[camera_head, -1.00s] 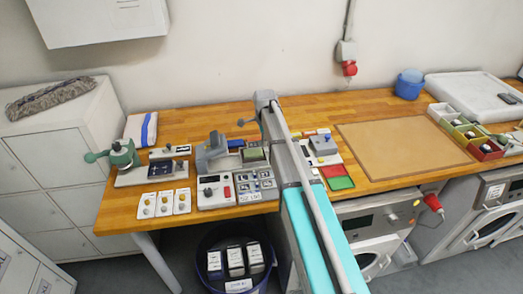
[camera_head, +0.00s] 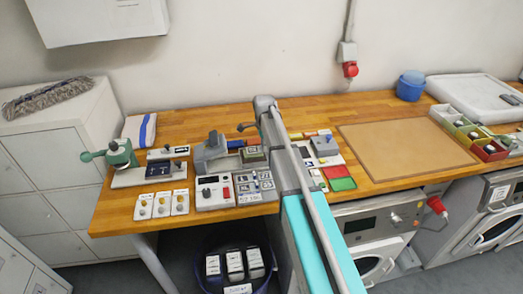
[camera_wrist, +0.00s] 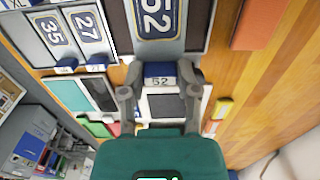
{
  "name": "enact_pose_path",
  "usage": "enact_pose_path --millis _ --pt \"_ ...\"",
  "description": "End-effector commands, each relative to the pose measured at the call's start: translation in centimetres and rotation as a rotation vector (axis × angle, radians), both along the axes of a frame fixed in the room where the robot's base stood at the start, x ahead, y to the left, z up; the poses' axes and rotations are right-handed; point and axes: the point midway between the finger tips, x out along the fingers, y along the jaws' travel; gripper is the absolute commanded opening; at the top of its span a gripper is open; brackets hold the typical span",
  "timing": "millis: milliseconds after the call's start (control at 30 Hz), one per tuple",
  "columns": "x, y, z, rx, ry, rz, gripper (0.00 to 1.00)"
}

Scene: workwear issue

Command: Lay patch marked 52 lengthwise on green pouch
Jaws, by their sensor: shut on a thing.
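The patch marked 52 (camera_wrist: 157,16) is blue with a yellow border and shows at the top of the wrist view. My gripper (camera_wrist: 160,80) is shut on its blue and white tab, marked 52. The patch appears above or on a dark panel in a grey frame; I cannot tell whether it touches.
Patches 35 (camera_wrist: 52,32) and 27 (camera_wrist: 87,27) lie in the patch tray (camera_head: 238,203). A control unit (camera_head: 213,193) stands left of it. A board with green and red pads (camera_head: 341,184) lies right of my arm. The tan mat (camera_head: 405,150) is clear.

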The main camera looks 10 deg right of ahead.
Motion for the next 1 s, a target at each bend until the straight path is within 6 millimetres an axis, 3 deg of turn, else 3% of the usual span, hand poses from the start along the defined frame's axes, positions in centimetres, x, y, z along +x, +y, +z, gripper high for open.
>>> enact_pose_path --millis 100,633,667,833,1000 --pt "0.0 0.0 -0.81 0.0 0.0 0.0 0.23" --pt "0.0 0.0 -1.17 0.0 0.0 0.0 0.23" --pt "0.0 0.0 -1.15 0.0 0.0 0.0 0.43" --pt "0.0 0.01 -1.06 0.0 0.0 0.0 0.75" --pt "0.0 0.02 -1.06 0.0 0.0 0.0 0.76"
